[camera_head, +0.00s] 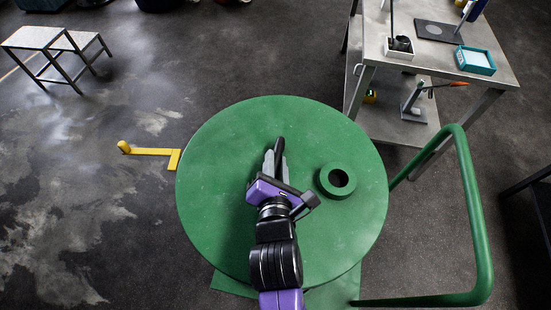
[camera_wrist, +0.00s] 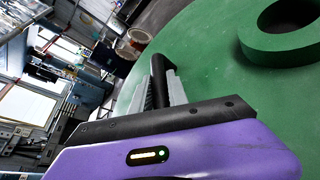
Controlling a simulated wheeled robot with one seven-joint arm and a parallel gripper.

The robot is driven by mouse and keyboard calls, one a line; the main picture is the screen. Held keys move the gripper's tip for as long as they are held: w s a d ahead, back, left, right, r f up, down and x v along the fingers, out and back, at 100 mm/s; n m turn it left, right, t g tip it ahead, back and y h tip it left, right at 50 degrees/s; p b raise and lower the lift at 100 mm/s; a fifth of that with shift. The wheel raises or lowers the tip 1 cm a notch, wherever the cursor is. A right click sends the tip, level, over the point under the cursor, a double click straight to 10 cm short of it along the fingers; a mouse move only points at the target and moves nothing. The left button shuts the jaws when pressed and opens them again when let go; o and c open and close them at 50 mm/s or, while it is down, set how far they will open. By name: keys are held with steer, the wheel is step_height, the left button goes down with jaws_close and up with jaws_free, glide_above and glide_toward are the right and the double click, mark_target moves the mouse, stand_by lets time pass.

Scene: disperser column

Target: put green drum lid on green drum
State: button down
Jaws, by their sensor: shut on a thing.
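The green drum lid (camera_head: 230,140) is a wide round disc in the middle of the head view, with a short green collar around a dark hole (camera_head: 322,181). It fills the right of the wrist view (camera_wrist: 215,65). My gripper (camera_head: 274,160) is above the lid, left of the collar, with its grey fingers shut on a black handle (camera_head: 279,148). The handle also shows between the fingers in the wrist view (camera_wrist: 157,80). The green drum is largely hidden under the lid. I cannot tell whether the lid rests on it or hangs just above.
A yellow crank (camera_head: 150,151) sticks out left of the lid. A green tube rail (camera_head: 470,200) bends around its right side. A metal workbench (camera_head: 440,75) with small items stands at the back right. A step stool (camera_head: 55,42) is far left.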

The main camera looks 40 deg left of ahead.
steer(key=shift+r, duration=0.1)
steer(key=c, duration=1.2)
jaws_free()
steer(key=shift+f, duration=0.35)
steer(key=shift+v, duration=4)
steer(key=shift+r, duration=0.15)
